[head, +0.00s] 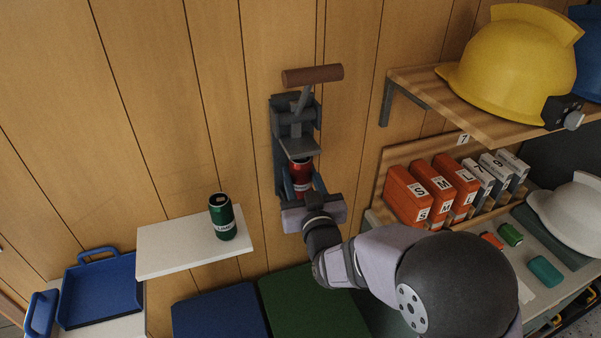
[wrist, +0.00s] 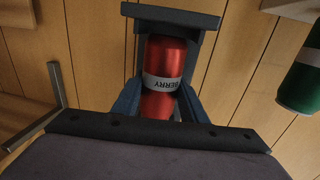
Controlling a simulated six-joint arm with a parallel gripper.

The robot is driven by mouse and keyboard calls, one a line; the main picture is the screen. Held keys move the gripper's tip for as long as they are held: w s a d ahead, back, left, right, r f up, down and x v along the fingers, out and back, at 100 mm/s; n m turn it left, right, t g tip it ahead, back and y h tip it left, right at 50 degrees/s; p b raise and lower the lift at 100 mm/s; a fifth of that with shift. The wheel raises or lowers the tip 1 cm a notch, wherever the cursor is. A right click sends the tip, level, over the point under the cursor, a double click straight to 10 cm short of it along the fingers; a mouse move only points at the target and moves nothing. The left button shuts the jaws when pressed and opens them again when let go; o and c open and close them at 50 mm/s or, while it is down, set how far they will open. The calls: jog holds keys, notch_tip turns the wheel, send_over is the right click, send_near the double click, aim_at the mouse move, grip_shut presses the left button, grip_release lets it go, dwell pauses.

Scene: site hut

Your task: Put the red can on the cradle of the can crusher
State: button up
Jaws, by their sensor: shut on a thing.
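The red can (head: 301,168) is in my gripper (head: 301,186), inside the frame of the grey can crusher (head: 296,125) on the wooden wall. My gripper's blue fingers are shut on the can's sides. In the wrist view the red can (wrist: 165,70) shows a white label with upside-down lettering. The can's far end meets or nearly meets a dark plate (wrist: 170,15) of the crusher, seemingly the cradle; whether they touch I cannot tell. In the head view the crusher's brown-handled lever (head: 312,75) is up, and its upper plate is over the can. My gripper hides the cradle there.
A green can (head: 222,217) stands on a white shelf (head: 165,250) to the left. A blue tray (head: 100,290) is at lower left. At right are a shelf with a yellow helmet (head: 510,65), orange boxes (head: 407,196) and a white helmet (head: 570,215).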

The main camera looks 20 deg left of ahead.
jog(key=shift+f, duration=0.45)
jog(key=shift+f, duration=0.25)
jog(key=o, duration=1)
jog(key=shift+r, duration=0.15)
jog(key=shift+r, duration=0.2)
jog(key=shift+s+d+f, duration=0.15)
jog(key=shift+s+d, duration=0.05)
jog(key=shift+s, duration=0.05)
jog(key=b+v, duration=0.4)
jog(key=v, duration=0.7)
jog(key=shift+s+d, duration=0.15)
jog(key=shift+s, duration=0.05)
